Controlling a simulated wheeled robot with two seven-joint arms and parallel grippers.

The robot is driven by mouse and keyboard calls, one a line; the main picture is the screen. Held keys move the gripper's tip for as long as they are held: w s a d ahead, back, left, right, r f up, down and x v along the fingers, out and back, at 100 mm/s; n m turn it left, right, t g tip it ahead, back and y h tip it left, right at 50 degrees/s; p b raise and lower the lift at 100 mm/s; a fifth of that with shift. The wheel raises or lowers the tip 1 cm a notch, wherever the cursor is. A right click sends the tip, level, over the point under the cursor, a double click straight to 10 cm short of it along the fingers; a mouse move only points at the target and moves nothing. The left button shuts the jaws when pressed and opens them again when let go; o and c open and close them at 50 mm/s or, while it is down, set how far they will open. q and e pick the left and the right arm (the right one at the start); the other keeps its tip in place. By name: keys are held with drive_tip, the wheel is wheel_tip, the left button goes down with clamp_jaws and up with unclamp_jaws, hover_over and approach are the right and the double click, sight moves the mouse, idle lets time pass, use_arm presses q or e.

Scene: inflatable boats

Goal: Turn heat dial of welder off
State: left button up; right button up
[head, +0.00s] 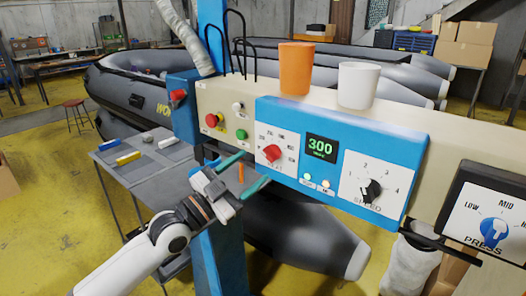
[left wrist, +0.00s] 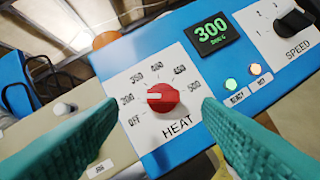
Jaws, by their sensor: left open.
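The red heat dial (head: 272,153) sits on the white HEAT plate at the left of the welder's blue panel (head: 330,125). In the left wrist view the dial (left wrist: 163,97) is central, its white mark pointing left, toward the label just above OFF. The display (left wrist: 212,34) reads 300. My left gripper (head: 253,169) is open and empty in front of the panel, just below and left of the dial. In the left wrist view its teal fingertips (left wrist: 160,101) stand apart on either side of the dial, with no clear contact. My right gripper is not in view.
A black speed dial (head: 372,190) and a blue pressure dial (head: 492,231) are to the right. Red and green buttons (head: 241,134) are left of the panel. Orange and white cups (head: 358,86) stand on top. A grey table (head: 150,166) is at left, below the welder.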

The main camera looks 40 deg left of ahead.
sight(266, 156)
use_arm(q)
drive_tip(key=p+x, duration=0.1)
drive_tip(key=x, duration=0.2)
drive_tip(key=shift+w+r, duration=0.25)
drive_tip(key=shift+w+d+r+p, duration=0.1)
drive_tip(key=shift+w+d+p, duration=0.2)
drive_tip(key=shift+w, duration=0.35)
drive_tip(key=c, duration=1)
drive_tip(key=shift+r+n+t+y+p, duration=0.1)
drive_tip(key=shift+n+t+y+p, duration=0.1)
drive_tip(key=shift+n+y+p, duration=0.7)
drive_tip(key=shift+f+n+t+y+p, duration=0.15)
drive_tip(key=shift+n+p, duration=0.3)
drive_tip(key=shift+n, duration=0.85)
drive_tip(key=shift+r+n+t+y+p, duration=0.2)
drive_tip(key=shift+n+y+p, duration=0.45)
drive_tip(key=shift+n, duration=0.45)
drive_tip(key=shift+n+y+p, duration=1.3)
drive_tip(key=shift+n+p, duration=0.2)
drive_tip(key=shift+n, duration=1)
drive_tip(key=shift+f, duration=0.25)
drive_tip(key=o, duration=1)
